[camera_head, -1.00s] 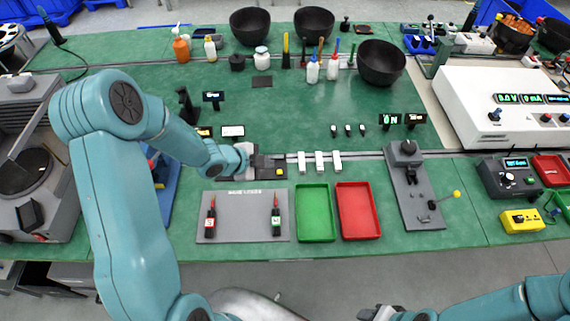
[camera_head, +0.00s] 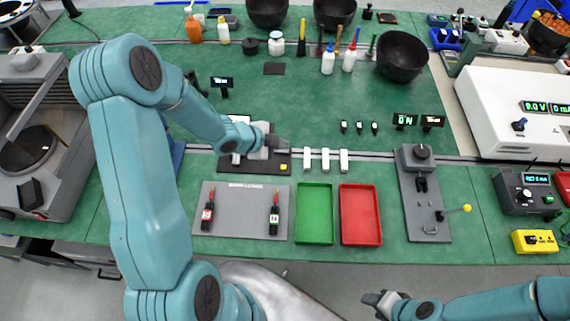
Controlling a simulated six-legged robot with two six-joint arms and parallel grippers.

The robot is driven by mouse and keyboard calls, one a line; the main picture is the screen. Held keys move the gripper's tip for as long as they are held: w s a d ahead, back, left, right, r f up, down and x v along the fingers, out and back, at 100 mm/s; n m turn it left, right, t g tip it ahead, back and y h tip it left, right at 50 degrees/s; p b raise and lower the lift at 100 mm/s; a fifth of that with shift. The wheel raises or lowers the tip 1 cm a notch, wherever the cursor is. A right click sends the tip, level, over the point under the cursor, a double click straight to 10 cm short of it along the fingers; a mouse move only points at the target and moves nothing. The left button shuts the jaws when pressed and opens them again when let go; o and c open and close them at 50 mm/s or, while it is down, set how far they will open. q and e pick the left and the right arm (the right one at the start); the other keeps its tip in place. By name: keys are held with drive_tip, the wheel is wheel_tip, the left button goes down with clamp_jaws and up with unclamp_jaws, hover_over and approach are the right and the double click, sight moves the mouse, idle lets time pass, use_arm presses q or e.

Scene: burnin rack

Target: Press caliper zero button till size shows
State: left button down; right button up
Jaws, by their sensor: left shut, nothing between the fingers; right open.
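A dark fixture (camera_head: 233,165), which may be the caliper's base, lies behind the grey mat, with a small yellow button (camera_head: 283,166) at its right end. My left gripper (camera_head: 282,144) is shut and empty, just above and behind this button; I cannot tell whether it touches anything. A pale display (camera_head: 240,118) behind the fixture is partly hidden by my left arm, and its text is unreadable. My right gripper (camera_head: 374,303) is open and empty at the bottom edge, in front of the bench.
A grey mat (camera_head: 240,210) holds two red-tipped tools. A green tray (camera_head: 314,214) and a red tray (camera_head: 361,215) stand beside it, with several white blocks behind. A grey lever fixture (camera_head: 421,195) is further right. Green bench behind the blocks is mostly clear.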

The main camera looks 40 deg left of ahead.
use_arm(q)
drive_tip(key=b, duration=0.7)
hover_over(281, 168)
wheel_tip(281, 168, down, 8)
drive_tip(key=shift+s+f, duration=0.1)
drive_tip(key=shift+f+b, duration=0.35)
idle(0.4)
